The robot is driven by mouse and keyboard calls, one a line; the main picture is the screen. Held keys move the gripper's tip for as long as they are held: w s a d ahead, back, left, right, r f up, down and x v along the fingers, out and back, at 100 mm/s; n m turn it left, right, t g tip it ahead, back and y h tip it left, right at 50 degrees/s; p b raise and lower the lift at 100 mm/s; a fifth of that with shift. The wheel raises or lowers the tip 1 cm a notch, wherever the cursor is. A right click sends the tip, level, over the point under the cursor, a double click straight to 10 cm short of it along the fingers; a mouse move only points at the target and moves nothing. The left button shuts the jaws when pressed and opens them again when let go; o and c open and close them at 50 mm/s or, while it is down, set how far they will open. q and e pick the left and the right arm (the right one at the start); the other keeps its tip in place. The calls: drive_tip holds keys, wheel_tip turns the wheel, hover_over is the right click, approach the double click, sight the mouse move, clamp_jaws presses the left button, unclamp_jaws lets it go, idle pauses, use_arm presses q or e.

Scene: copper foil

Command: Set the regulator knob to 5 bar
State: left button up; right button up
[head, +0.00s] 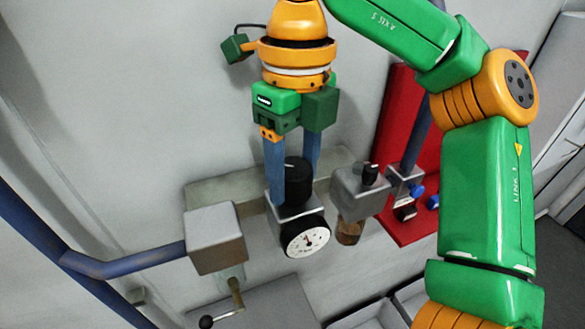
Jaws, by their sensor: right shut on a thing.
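The black regulator knob (297,180) stands on top of the regulator body, which carries a round white pressure gauge (306,240) on its front. The gauge has a small needle near its middle, but its numbers are too small to read. My right gripper (295,188) points down from above, with its two blue fingers on either side of the knob. It is shut on the knob. The fingers partly cover the knob's sides. My left gripper is not in view.
A grey block (215,238) sits left of the regulator, joined to a blue pipe (130,262). Below it is a lever with a black ball (206,322). A red panel (395,130) stands behind at right.

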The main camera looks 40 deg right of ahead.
drive_tip(key=m, duration=0.5)
drive_tip(key=shift+f, duration=0.1)
drive_tip(key=shift+m, duration=2.5)
drive_tip(key=o, duration=1.4)
drive_tip(key=shift+s+a, duration=0.1)
drive_tip(key=shift+c, duration=0.2)
